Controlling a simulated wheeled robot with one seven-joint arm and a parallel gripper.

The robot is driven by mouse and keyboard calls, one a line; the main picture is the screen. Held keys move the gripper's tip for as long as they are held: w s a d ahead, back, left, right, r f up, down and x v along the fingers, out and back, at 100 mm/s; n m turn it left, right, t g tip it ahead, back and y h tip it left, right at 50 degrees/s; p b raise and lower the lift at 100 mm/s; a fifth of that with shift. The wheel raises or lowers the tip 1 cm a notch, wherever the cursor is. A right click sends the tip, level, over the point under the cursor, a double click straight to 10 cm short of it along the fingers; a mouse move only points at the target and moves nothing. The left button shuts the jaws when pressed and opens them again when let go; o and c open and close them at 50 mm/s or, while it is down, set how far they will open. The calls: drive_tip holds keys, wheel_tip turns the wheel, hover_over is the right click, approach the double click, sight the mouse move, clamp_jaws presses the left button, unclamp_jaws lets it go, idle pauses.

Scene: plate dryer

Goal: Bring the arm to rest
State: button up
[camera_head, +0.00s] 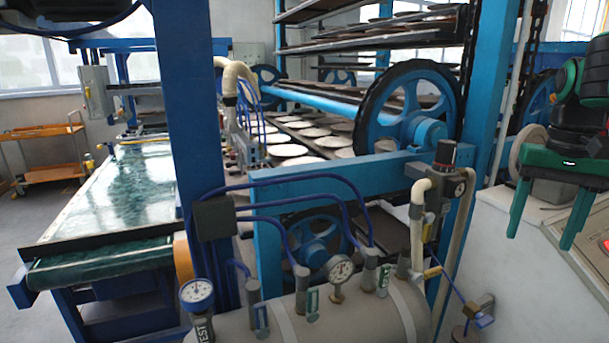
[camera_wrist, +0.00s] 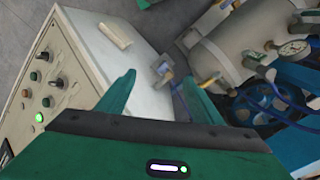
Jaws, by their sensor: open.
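My gripper (camera_head: 543,217) is at the right of the head view, green, with its two fingers pointing down and spread apart. Nothing is between the fingers. It hangs in front of and above a pale control cabinet (camera_head: 499,262). In the wrist view the gripper (camera_wrist: 160,90) shows two green fingers set wide apart, with the cabinet top (camera_wrist: 85,50) and the floor behind them. My arm is folded in at the right edge of the head view, and much of it is out of frame.
A grey tank (camera_head: 395,320) with gauges, pipes and blue hoses stands left of the cabinet. Behind it is the blue dryer frame (camera_head: 185,90) with a large wheel (camera_head: 408,115) and racks of round plates (camera_head: 290,150). A green conveyor (camera_head: 115,195) and orange cart (camera_head: 45,155) are farther left.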

drive_tip(key=s+a+f, duration=0.2)
drive_tip(key=s+f, duration=1.3)
drive_tip(key=s, duration=0.3)
drive_tip(key=shift+f+m, duration=0.3)
drive_tip(key=shift+f, duration=0.1)
drive_tip(key=shift+w+d+f, duration=0.1)
drive_tip(key=shift+w+f, duration=0.1)
drive_tip(key=shift+w, duration=0.4)
